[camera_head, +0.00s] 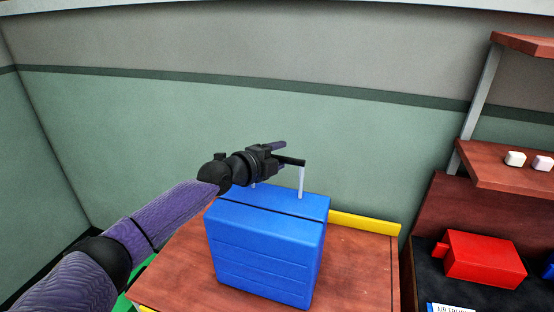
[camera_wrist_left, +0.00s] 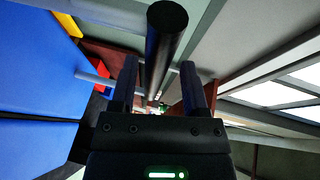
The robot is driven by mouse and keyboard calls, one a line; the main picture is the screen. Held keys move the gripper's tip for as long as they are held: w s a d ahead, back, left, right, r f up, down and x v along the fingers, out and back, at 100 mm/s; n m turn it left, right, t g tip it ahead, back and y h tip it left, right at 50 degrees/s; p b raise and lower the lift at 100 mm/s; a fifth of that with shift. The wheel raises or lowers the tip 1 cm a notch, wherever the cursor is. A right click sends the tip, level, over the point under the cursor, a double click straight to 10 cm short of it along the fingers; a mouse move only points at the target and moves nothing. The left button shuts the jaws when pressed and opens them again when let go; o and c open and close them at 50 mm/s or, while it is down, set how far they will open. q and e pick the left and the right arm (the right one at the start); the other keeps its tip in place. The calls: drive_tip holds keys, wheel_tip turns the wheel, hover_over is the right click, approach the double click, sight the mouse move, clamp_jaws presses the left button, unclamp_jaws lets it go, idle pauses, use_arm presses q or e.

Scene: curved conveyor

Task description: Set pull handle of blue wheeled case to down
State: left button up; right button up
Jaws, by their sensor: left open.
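The blue wheeled case (camera_head: 265,250) stands upright on a brown wooden table in the head view. It also fills the left of the left wrist view (camera_wrist_left: 35,65). Its pull handle is raised: a pale rod (camera_head: 301,182) rises from the case top to a black grip bar (camera_head: 291,161). The bar shows large in the left wrist view (camera_wrist_left: 166,40), with a grey rod (camera_wrist_left: 95,80) running toward the case. My left gripper (camera_head: 279,152) is above the case at bar height, open, with the bar appearing between its fingers. Contact cannot be told. My right gripper is out of view.
The wooden table (camera_head: 355,270) has a yellow strip (camera_head: 365,223) along its back edge. At right, a shelf (camera_head: 505,165) holds two small pale blocks, above a red case (camera_head: 484,259) on a dark surface. A green wall stands behind.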

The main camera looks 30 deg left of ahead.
use_arm(q)
clamp_jaws()
idle(1.4)
